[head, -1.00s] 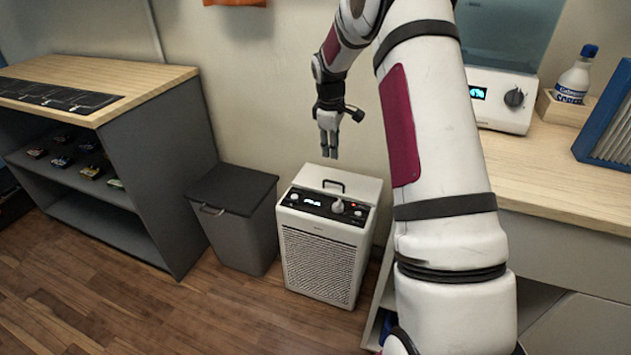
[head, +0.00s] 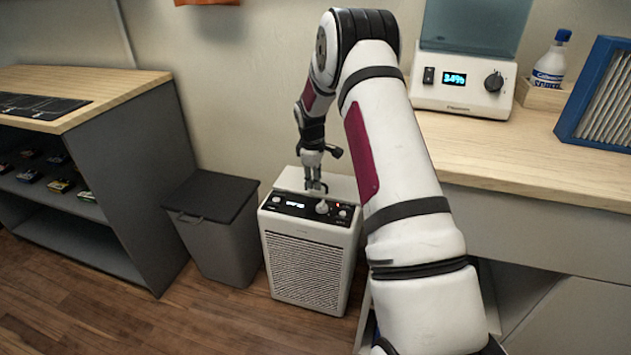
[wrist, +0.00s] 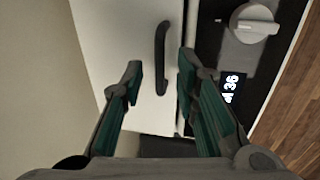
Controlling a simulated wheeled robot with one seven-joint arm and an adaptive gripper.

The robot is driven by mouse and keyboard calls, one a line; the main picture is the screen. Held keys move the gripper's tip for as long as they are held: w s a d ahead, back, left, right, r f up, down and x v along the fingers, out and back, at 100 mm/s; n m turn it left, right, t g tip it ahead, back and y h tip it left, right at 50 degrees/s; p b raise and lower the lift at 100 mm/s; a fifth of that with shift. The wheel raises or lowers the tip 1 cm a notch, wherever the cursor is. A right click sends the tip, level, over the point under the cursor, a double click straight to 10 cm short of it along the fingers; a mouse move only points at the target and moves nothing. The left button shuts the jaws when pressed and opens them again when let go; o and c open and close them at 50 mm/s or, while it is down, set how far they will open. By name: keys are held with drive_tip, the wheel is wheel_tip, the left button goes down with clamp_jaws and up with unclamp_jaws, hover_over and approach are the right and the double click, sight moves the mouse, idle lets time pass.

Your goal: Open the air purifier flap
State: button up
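The air purifier (head: 306,262) is a white box with a grille front, standing on the floor, with a black control strip along its top front edge. Its top flap (wrist: 115,35) is white and looks closed. A dark handle (wrist: 161,58) stands on the flap. My gripper (head: 316,188) is pointed down just over the top of the purifier. In the wrist view my gripper (wrist: 160,78) is open, with one finger on each side of the near end of the handle. I cannot tell whether either finger touches it.
A knob (wrist: 253,23) and a lit display (wrist: 233,88) sit beside the flap. A grey bin (head: 213,225) stands close to the left of the purifier. A wooden counter (head: 500,160) is on the right, and the wall is behind.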

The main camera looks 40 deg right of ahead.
drive_tip(key=shift+f, duration=0.1)
clamp_jaws()
drive_tip(key=shift+d, duration=0.1)
